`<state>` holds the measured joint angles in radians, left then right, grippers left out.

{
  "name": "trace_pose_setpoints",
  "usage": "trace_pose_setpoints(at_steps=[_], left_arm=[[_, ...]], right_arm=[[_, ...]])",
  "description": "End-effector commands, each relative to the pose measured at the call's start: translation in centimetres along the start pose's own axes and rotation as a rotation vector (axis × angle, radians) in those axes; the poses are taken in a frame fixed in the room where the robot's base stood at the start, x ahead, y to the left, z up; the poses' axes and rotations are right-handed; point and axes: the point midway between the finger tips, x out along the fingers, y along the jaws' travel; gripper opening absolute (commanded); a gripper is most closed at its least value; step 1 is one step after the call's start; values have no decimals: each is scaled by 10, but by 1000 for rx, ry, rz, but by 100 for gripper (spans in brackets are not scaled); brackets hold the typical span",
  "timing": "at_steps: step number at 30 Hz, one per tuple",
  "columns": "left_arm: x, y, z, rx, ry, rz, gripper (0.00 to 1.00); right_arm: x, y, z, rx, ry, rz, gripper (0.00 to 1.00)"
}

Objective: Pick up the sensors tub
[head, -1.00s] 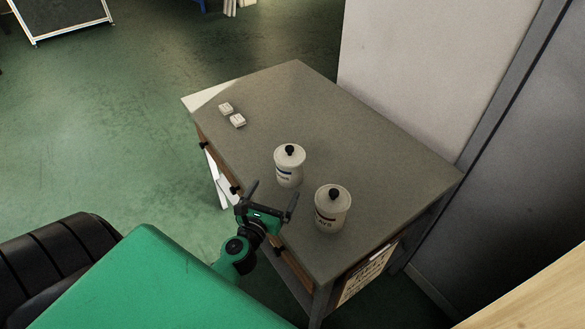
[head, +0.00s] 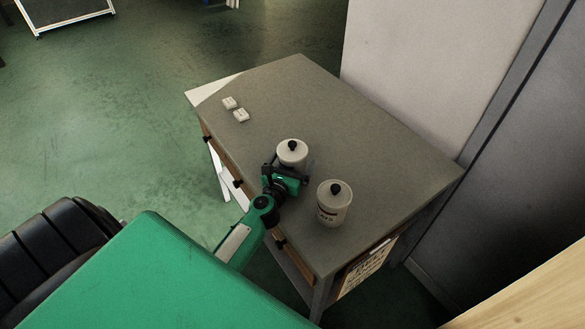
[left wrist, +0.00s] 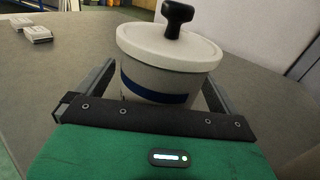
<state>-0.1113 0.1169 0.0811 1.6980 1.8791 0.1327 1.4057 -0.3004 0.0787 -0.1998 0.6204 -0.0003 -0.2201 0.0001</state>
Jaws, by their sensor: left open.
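Two pale lidded tubs with black knobs stand upright on a grey-topped table. The farther tub (head: 292,151) is partly hidden by my left gripper (head: 290,166). In the left wrist view this tub (left wrist: 165,62) has a blue band and stands between the two open fingers (left wrist: 158,85); I cannot see whether they touch it. Its label cannot be read now. The nearer tub (head: 334,204) stands to the right of the gripper, its label facing front but too small to read surely. I cannot tell which is the sensors tub. My right gripper is not in view.
The grey tabletop (head: 370,140) has drawers with dark knobs along its left side. Two small white blocks (head: 235,109) lie at its far left. A pale wall and a dark grey panel (head: 520,180) stand to the right.

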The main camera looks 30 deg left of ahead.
Motion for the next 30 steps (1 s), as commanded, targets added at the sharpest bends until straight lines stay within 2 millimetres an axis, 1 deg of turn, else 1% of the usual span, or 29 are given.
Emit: trace_pose_setpoints(at_steps=[3, 8, 9, 11, 12, 14, 18, 19, 26, 30], left_arm=[[4, 0, 0, 0, 0, -1, 99], [4, 0, 0, 0, 1, -1, 99], [4, 0, 0, 0, 1, -1, 97], [4, 0, 0, 0, 1, -1, 85], [4, 0, 0, 0, 0, -1, 77], [4, 0, 0, 0, 0, -1, 66], [4, 0, 0, 0, 0, -1, 38], [4, 0, 2, 0, -2, -1, 36], [4, 0, 2, 0, -2, -1, 36], [4, 0, 7, 2, -3, -1, 36]], right_arm=[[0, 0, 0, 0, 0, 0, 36], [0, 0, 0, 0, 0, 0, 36], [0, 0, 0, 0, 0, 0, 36], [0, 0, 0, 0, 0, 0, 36], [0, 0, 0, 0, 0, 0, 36], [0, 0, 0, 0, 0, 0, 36], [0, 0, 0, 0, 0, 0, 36], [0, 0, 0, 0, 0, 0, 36], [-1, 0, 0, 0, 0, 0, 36], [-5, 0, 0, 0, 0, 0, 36]])
